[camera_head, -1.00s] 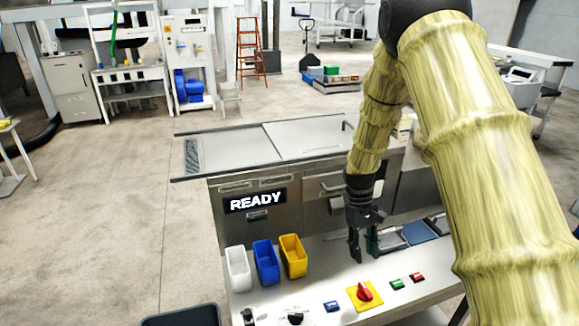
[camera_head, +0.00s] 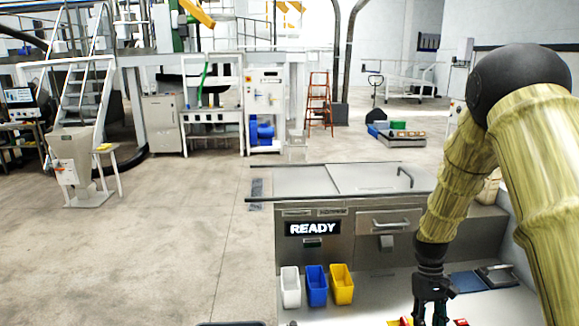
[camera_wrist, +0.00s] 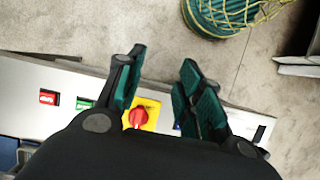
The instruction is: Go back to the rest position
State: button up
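My gripper (camera_head: 432,318) is at the lower right of the head view, over the front of the steel roller sheeter (camera_head: 330,182). In the wrist view my gripper (camera_wrist: 158,85) has its two green-padded fingers apart with nothing between them. Beyond the fingers lies the front panel with a red knob on a yellow plate (camera_wrist: 146,112), a green button (camera_wrist: 84,103) and a red button (camera_wrist: 48,97). The sheeter's display (camera_head: 313,229) reads READY.
A white bin (camera_head: 290,288), a blue bin (camera_head: 316,286) and a yellow bin (camera_head: 342,284) stand on the ledge left of my arm. A green basket with yellow netting (camera_wrist: 225,14) is on the floor. Open floor lies left of the machine.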

jog(key=s+a+f+t, duration=0.1)
jog(key=s+a+f, duration=0.2)
jog(key=s+f, duration=0.5)
jog(key=s+a+f+t, duration=0.1)
jog(key=s+a+f, duration=0.35)
jog(key=f, duration=0.75)
jog(key=s+a+f+t, duration=0.1)
jog(key=s+a+f, duration=0.2)
jog(key=s, duration=0.7)
jog(key=s+a+f+m+t, duration=0.1)
jog(key=s+a+f, duration=0.2)
jog(key=s, duration=0.8)
jog(key=shift+a, duration=0.2)
